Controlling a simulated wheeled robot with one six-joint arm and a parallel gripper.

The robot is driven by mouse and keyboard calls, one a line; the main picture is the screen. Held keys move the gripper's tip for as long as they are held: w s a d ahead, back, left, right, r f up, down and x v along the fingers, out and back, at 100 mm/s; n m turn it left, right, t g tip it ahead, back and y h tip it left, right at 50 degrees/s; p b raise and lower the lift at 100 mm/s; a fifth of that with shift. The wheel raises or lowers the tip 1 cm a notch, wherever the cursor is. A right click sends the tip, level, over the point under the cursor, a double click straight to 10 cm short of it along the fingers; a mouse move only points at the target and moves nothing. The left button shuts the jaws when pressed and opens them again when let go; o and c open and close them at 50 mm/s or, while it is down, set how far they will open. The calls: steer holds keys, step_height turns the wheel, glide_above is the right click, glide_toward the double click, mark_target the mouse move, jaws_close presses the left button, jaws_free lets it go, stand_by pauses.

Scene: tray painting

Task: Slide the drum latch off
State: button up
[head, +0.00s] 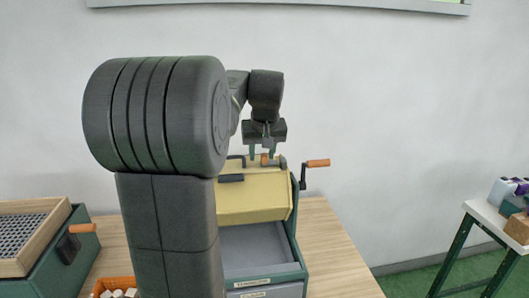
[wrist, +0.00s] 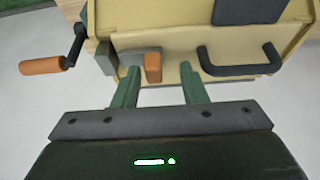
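The yellow drum (head: 252,200) sits in a green-framed machine on the wooden table. In the wrist view the drum (wrist: 180,45) fills the upper part. Its latch shows there as a grey bar (wrist: 130,56) with an upright orange tab (wrist: 153,68); the tab also shows in the head view (head: 266,159). My gripper (head: 266,154) is over the drum's top. In the wrist view my gripper (wrist: 160,87) is open, one green finger on each side of the orange tab, with gaps visible. I cannot tell how deep the fingertips reach around it.
A dark loop handle (wrist: 240,69) lies right of the tab. A crank with an orange grip (head: 318,163) sticks out at the machine's right. A grey tray (head: 255,245) lies below the drum. A green box with an orange handle (head: 83,228) stands left.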

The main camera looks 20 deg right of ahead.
steer(key=shift+d, duration=0.1)
steer(key=v, duration=1.3)
steer(key=shift+s+r, duration=0.25)
steer(key=shift+r, duration=0.05)
steer(key=x, duration=1.4)
steer(key=shift+s+d+r, duration=0.1)
steer(key=shift+d, duration=0.45)
steer(key=shift+r, duration=0.15)
